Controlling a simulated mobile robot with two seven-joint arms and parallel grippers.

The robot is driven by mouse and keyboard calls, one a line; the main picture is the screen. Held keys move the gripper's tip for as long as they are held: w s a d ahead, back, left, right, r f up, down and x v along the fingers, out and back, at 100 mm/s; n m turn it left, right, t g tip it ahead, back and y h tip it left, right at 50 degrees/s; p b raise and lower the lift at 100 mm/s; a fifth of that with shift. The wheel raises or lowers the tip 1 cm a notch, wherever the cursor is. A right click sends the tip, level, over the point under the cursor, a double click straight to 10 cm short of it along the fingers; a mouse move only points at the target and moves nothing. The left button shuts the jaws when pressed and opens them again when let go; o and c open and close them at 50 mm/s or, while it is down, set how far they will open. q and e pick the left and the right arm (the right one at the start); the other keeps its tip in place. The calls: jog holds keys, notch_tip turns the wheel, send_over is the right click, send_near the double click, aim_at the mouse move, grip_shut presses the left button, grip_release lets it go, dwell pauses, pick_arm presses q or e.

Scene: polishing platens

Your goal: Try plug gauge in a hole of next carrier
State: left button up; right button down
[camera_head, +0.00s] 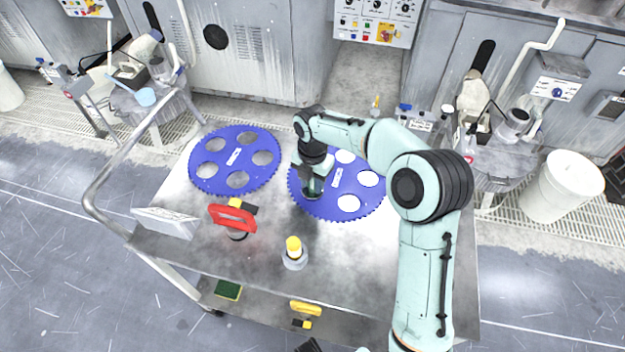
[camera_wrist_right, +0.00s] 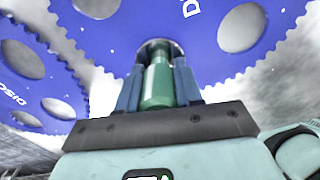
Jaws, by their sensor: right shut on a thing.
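Two blue toothed carriers with round holes lie flat on the steel table: the left carrier (camera_head: 211,172) and the right carrier (camera_head: 322,207). My right gripper (camera_head: 313,190) is over the left part of the right carrier, pointing down. In the right wrist view, its fingers (camera_wrist_right: 158,92) are shut on the green handle of the plug gauge (camera_wrist_right: 159,82). The gauge's far end is at a hole near the rim of the right carrier (camera_wrist_right: 200,62). I cannot tell how far it is in. The gripper and arm hide this hole in the head view. My left gripper is not clearly visible.
A red-handled tool (camera_head: 232,217), a yellow-topped grey piece (camera_head: 294,252) and a white box (camera_head: 165,222) stand along the table's front. A green sponge (camera_head: 228,290) and a yellow item (camera_head: 305,308) are lower down. A metal rail (camera_head: 100,190) runs along the left.

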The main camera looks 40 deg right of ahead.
jog(key=c, duration=0.7)
grip_release()
jog(key=shift+o, duration=0.2)
jog(key=shift+f, duration=0.1)
notch_tip(320, 180, up, 14)
jog(key=shift+f+p, duration=0.2)
jog(key=shift+p, duration=0.9)
